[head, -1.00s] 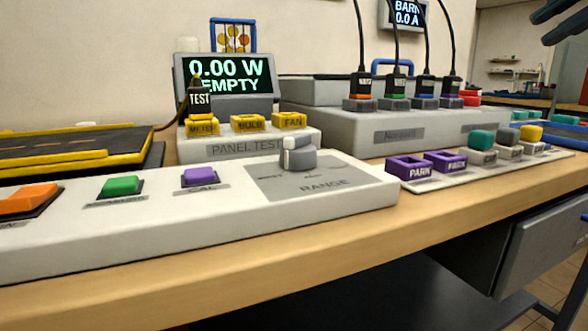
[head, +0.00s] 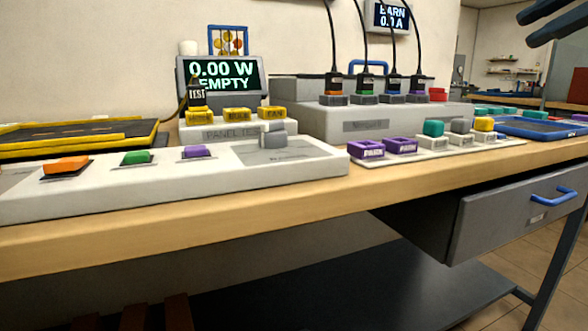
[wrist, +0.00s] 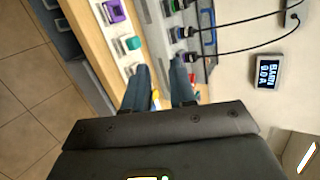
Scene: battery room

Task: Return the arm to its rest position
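My gripper (head: 528,27) shows at the top right of the head view, in the air above the bench. In the wrist view my gripper (wrist: 160,66) has its two dark fingers apart, with nothing held between them. The bench and part of a yellow block show in the gap, farther off. The rest of my arm is out of the head view.
The wooden bench (head: 215,225) carries a white control panel (head: 235,178), a panel tester reading "EMPTY" (head: 218,75), a grey box with plugged cables (head: 390,118) and a block strip (head: 433,154). A blue-handled drawer (head: 515,215) hangs below. Tiled floor (wrist: 40,105) is clear.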

